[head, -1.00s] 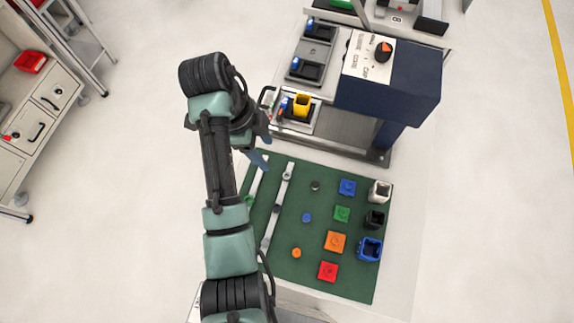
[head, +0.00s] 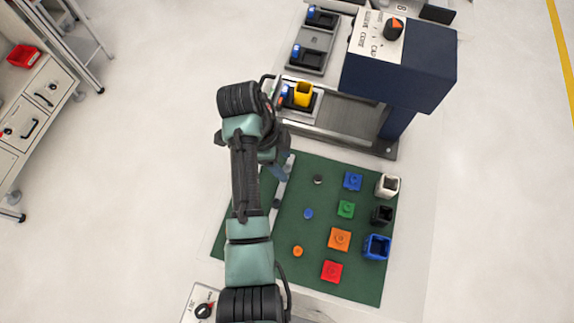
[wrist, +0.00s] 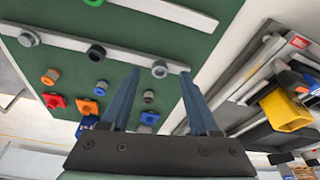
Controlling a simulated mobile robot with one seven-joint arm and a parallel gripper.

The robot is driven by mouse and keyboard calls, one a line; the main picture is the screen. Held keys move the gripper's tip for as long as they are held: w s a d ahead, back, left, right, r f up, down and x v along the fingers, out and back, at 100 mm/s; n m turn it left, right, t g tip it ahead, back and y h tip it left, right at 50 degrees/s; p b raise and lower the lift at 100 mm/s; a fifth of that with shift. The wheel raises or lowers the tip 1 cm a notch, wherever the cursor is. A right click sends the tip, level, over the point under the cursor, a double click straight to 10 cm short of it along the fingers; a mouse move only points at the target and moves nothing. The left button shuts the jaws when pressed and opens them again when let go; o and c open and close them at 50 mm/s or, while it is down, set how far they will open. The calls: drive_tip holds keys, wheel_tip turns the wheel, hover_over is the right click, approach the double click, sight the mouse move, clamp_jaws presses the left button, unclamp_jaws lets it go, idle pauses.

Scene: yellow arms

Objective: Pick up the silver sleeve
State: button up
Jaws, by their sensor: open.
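The silver sleeve (wrist: 160,68) is a small grey ring on a pale rail (wrist: 120,55). In the wrist view it appears between the tips of my open gripper (wrist: 160,73), with nothing held. I cannot tell how far the tips are above it. In the head view my gripper (head: 279,172) is over the far end of the rail and hides the sleeve. A black ring (wrist: 95,51) and another pale ring (wrist: 28,39) sit further along the same rail.
The green mat (head: 318,262) carries small round caps, coloured square pieces, and white, black and blue (head: 376,247) cups. Behind it stands a machine with a navy housing (head: 420,80) and a yellow cup (head: 303,93).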

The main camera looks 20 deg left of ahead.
drive_tip(key=shift+d+f, duration=0.15)
drive_tip(key=shift+f, duration=0.5)
clamp_jaws()
drive_tip(key=shift+r, duration=0.1)
